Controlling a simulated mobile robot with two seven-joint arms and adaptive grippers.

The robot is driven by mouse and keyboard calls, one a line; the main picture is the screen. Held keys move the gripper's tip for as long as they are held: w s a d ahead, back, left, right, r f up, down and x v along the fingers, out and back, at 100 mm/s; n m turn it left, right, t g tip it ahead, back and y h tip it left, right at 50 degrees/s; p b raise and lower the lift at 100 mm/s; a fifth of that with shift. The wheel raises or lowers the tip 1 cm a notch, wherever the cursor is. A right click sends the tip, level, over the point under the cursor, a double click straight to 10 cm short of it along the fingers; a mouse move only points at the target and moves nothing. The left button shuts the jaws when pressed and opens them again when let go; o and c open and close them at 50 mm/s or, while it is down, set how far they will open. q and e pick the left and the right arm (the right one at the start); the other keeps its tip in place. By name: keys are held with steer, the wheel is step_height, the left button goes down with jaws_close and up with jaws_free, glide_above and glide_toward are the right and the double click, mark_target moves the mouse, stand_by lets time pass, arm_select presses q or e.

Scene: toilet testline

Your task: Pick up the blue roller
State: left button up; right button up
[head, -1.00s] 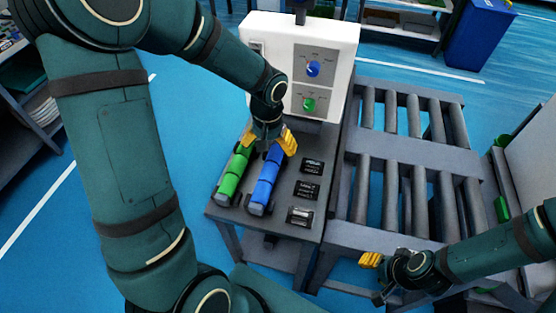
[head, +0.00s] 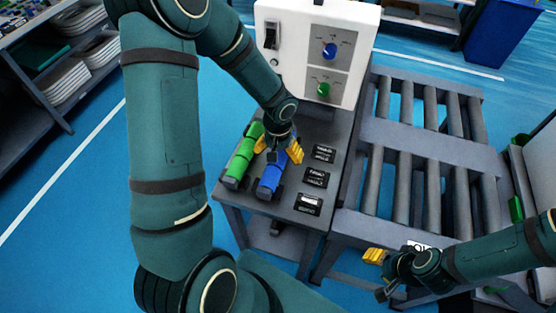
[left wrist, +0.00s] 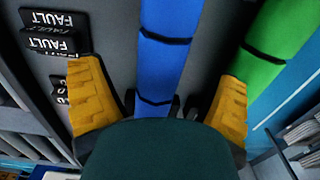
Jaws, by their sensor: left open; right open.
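The blue roller (head: 271,176) lies on the dark test table, with the green roller (head: 243,157) parallel to it on its left. My left gripper (head: 279,151) is over the blue roller, its yellow fingers open to either side of it. In the left wrist view the blue roller (left wrist: 166,52) runs between the open fingers, and the green roller (left wrist: 253,60) passes behind the finger on the right. My right gripper (head: 378,274) is open and empty, low in front of the roller conveyor.
A white control box (head: 343,28) with a blue and a green knob stands at the table's back. Several black label plates (head: 316,177) lie right of the blue roller. The roller conveyor (head: 408,131) adjoins the table on the right.

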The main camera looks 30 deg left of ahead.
arm_select(q)
step_height(320, 180, down, 3)
steer(key=shift+r, duration=0.2)
steer(key=c, duration=1.4)
steer(key=shift+r, duration=0.15)
